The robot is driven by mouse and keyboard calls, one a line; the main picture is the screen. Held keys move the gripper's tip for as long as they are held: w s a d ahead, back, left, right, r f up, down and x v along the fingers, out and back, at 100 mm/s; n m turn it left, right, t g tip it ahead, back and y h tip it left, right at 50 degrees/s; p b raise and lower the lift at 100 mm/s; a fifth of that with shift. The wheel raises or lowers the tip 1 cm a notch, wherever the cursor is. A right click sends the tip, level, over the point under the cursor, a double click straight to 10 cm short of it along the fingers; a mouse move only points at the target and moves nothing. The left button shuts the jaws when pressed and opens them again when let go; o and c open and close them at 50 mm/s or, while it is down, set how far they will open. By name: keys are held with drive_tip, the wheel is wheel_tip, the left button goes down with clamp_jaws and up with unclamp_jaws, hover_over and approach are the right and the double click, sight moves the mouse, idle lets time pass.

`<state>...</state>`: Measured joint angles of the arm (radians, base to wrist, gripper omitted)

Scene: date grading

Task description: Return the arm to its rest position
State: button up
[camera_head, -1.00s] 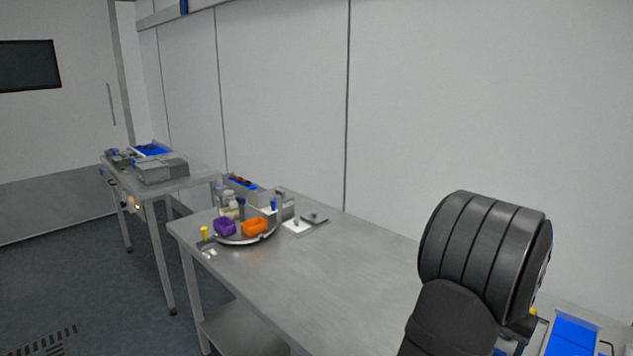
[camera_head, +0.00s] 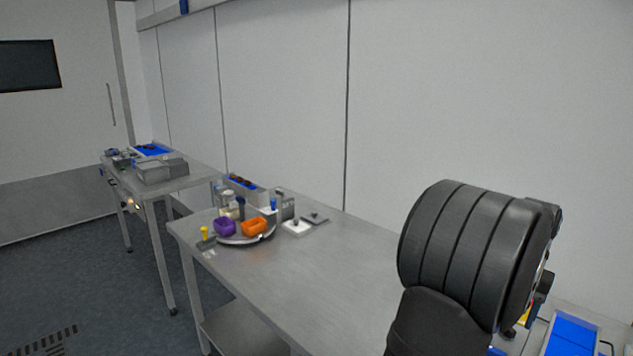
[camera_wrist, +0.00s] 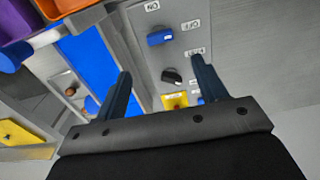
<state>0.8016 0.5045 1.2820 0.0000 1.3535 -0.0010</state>
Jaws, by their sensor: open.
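My gripper (camera_wrist: 161,85) shows in the wrist view with its two dark fingers spread apart and nothing between them. Beyond the fingers is a grey panel (camera_wrist: 183,65) with a blue knob, a black knob, a yellow part and small white labels. In the head view my black arm link covers the lower right, and the fingers are not visible there. I cannot tell the distance from the fingers to the panel.
A steel table (camera_head: 340,275) runs across the middle, mostly bare. A round tray (camera_head: 240,240) on it holds a purple bin (camera_head: 225,227) and an orange bin (camera_head: 253,227). A blue surface (camera_head: 573,335) lies at the lower right. A second table (camera_head: 185,183) stands behind left.

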wheel_tip(320, 180, up, 6)
wheel_tip(320, 180, down, 17)
drive_tip(key=n, duration=0.3)
drive_tip(key=shift+n, duration=0.4)
drive_tip(key=n, duration=0.4)
drive_tip(key=shift+n, duration=0.3)
drive_tip(key=n, duration=0.4)
drive_tip(key=shift+n, duration=2.3)
drive_tip(key=shift+o, duration=0.2)
